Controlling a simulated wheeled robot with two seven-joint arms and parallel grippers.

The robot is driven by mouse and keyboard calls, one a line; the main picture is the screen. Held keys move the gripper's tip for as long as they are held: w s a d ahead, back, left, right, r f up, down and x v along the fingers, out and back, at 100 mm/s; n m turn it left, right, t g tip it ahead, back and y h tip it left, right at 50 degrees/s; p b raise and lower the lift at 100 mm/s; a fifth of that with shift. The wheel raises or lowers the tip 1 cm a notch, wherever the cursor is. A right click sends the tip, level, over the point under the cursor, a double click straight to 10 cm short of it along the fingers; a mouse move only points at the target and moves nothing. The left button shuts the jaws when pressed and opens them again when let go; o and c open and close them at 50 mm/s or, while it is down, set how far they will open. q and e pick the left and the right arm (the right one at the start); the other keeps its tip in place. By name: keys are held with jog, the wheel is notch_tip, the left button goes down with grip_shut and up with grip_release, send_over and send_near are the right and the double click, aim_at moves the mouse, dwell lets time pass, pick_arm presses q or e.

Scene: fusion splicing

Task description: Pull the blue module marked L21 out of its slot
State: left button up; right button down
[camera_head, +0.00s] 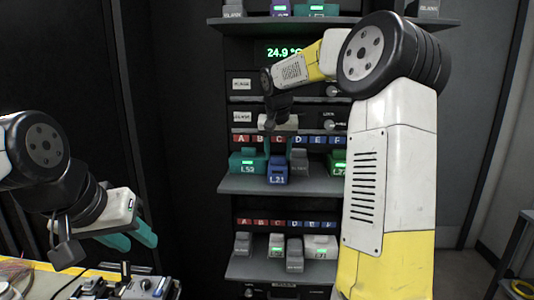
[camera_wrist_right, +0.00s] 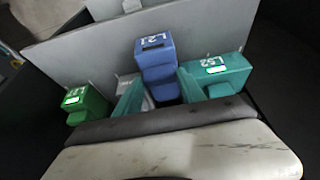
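The blue module L21 (camera_head: 278,171) sits on the middle shelf, under the row of lettered tags. It also shows in the right wrist view (camera_wrist_right: 156,62), with its label up. My right gripper (camera_head: 278,147) reaches down from above, its teal fingers on either side of the blue module. In the right wrist view (camera_wrist_right: 160,95) the fingers straddle the module, with a gap beside the left finger, so it looks open. Its fingertips are partly hidden. My left gripper (camera_head: 132,237) is open and empty at lower left, away from the rack.
Teal module L52 (camera_head: 247,163) stands close beside the blue module, and a green module (camera_head: 339,161) is to the right. A grey module (camera_head: 299,160) is between. The lower shelf (camera_head: 262,271) holds several more modules. Equipment (camera_head: 140,288) stands on a table at lower left.

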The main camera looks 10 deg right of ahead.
jog(key=c, duration=0.6)
grip_release()
jog(key=v, duration=0.8)
